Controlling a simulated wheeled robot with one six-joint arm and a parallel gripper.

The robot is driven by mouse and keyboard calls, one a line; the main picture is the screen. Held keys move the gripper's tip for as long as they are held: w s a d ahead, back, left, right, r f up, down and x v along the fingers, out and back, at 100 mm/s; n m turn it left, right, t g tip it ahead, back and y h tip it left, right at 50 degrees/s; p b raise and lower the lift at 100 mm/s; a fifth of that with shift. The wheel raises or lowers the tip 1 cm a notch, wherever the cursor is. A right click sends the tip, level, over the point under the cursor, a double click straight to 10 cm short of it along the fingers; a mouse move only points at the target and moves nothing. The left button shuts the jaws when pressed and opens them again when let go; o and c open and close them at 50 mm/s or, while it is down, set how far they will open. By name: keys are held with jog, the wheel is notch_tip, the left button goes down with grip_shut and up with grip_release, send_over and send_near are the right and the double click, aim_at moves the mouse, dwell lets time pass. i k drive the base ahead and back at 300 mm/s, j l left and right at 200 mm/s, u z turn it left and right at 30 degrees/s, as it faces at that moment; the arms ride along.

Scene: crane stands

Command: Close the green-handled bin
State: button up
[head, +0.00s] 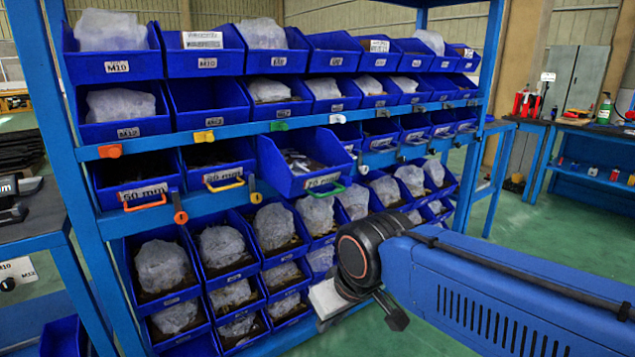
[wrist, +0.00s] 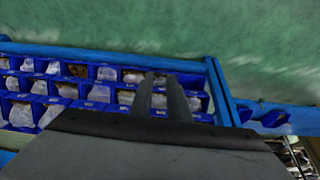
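The green-handled bin (head: 290,165) is blue and sits in the middle row of the rack in the head view. It juts out past its neighbours, pulled open, with small parts inside. Its green handle (head: 325,191) is on the lower front edge, by a paper label. My gripper (head: 394,312) is low and to the right of this bin, apart from it, in front of the rack. In the wrist view my gripper (wrist: 161,78) shows two dark parallel fingers with a gap and nothing between them. The green handle is not visible there.
An orange-handled bin (head: 135,185) and a yellow-handled bin (head: 215,165) sit left of it, less far out. Rows of blue bins with bagged contents fill the blue rack (head: 200,134). A workbench (head: 585,130) stands at the right. Green floor (head: 500,190) is open between.

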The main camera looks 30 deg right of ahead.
aim_at(316, 149)
jog(key=j, duration=0.75)
jog(key=i+j+z, duration=0.1)
jog(key=j, duration=0.7)
